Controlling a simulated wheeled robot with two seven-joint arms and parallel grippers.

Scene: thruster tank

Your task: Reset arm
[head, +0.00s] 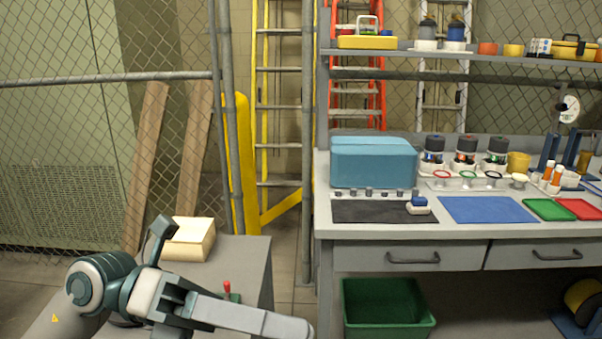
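My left arm comes in at the lower left. My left gripper (172,268) is beside its teal and white wrist, over the grey side table at the left. One dark finger-like part sticks up, and a long pale grey part runs to the lower right. No object shows in the gripper, but its finger gap is not clear from this angle. My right gripper and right arm are not in view.
A cream box (188,239) and a red-handled item (227,291) are on the side table (252,253). The workbench (400,231) at right holds a blue case (373,162), a black mat (380,212), a blue mat (488,210) and several canisters. A green bin (388,309) sits below.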

